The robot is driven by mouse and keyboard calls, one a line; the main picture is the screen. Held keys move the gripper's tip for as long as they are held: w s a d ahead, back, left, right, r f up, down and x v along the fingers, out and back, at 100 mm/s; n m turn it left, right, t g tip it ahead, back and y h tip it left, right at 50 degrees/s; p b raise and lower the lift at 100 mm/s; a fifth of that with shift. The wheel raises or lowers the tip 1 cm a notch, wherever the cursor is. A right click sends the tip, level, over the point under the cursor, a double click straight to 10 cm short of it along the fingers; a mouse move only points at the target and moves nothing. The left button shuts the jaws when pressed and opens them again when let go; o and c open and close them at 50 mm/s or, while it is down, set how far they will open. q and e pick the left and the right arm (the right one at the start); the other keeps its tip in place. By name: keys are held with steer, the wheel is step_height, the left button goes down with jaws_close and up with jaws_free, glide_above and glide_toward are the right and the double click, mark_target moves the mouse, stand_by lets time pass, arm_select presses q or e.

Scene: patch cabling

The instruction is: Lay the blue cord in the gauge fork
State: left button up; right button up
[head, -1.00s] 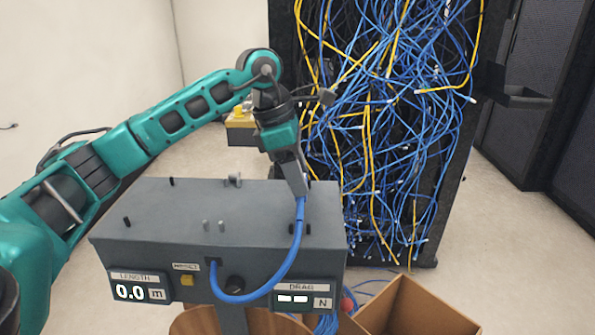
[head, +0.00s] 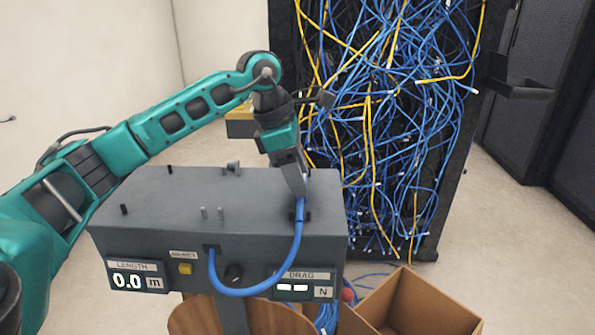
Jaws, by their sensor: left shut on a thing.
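The blue cord (head: 290,262) comes out of a socket in the front face of the grey gauge box (head: 150,205). It hangs in a loop before that face and rises at the right. My left gripper (head: 301,190) points down over the right end of the box top and is shut on the cord. I cannot tell which is the fork. My right gripper is out of view.
A rack with tangled blue and yellow cables (head: 400,120) stands behind the box. A length display (head: 137,281) reads 0.0 m and a drag display (head: 293,288) shows dashes. Black pegs (head: 124,209) stick up from the top. An open cardboard box (head: 425,310) is at the lower right.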

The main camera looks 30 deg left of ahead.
arm_select(q)
steer(key=shift+f, duration=0.1)
steer(key=o, duration=1.3)
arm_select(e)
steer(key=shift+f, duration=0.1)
arm_select(q)
steer(key=shift+o, duration=0.2)
steer(key=shift+a+r, duration=0.15)
steer(key=shift+r, duration=0.55)
steer(key=p+v, duration=0.1)
steer(key=v, duration=1)
steer(key=shift+s+a+r+p, duration=0.2)
steer(key=shift+r+p, duration=0.05)
steer(key=shift+p, duration=0.05)
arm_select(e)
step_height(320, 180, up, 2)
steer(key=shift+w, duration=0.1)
